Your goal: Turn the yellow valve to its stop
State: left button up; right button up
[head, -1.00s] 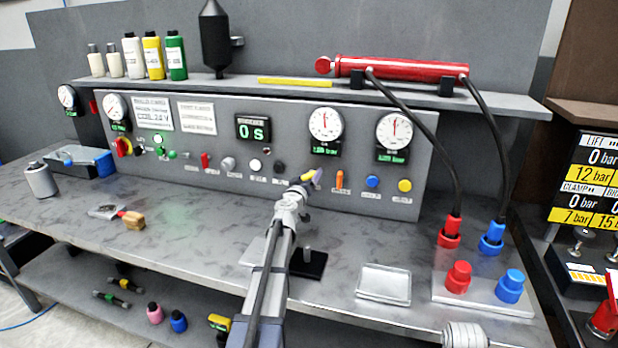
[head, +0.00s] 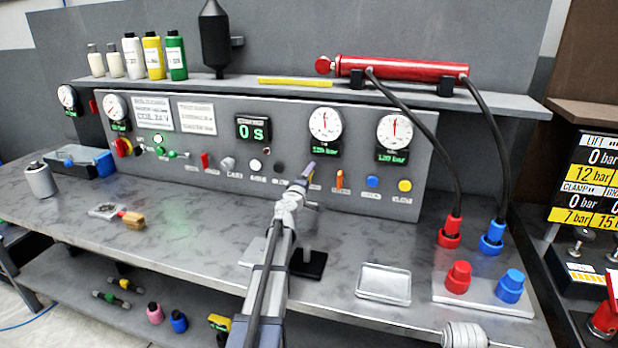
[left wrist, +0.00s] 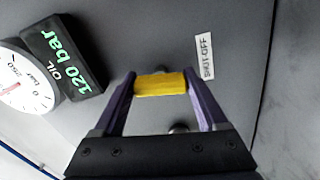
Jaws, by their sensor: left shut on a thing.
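The yellow valve (left wrist: 160,84) is a small yellow handle on the grey panel, seen in the left wrist view. The two purple fingers of my left gripper (left wrist: 161,88) are shut on its two ends. In the head view my left gripper (head: 306,174) is at the panel's lower middle, below the gauges, and hides most or all of the valve. A label reading SHUT-OFF (left wrist: 206,57) is beside the valve. My right gripper does not show.
An orange lever (head: 340,180), a blue knob (head: 372,181) and a yellow knob (head: 404,185) are right of the gripper. The oil gauge display (left wrist: 66,58) reads 120 bar. A metal tray (head: 383,281) lies on the bench.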

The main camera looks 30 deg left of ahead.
pick_arm(q)
jog(key=shift+n, duration=1.1)
jog(key=o, duration=1.3)
jog(key=v, duration=0.7)
jog(key=shift+s, duration=0.4)
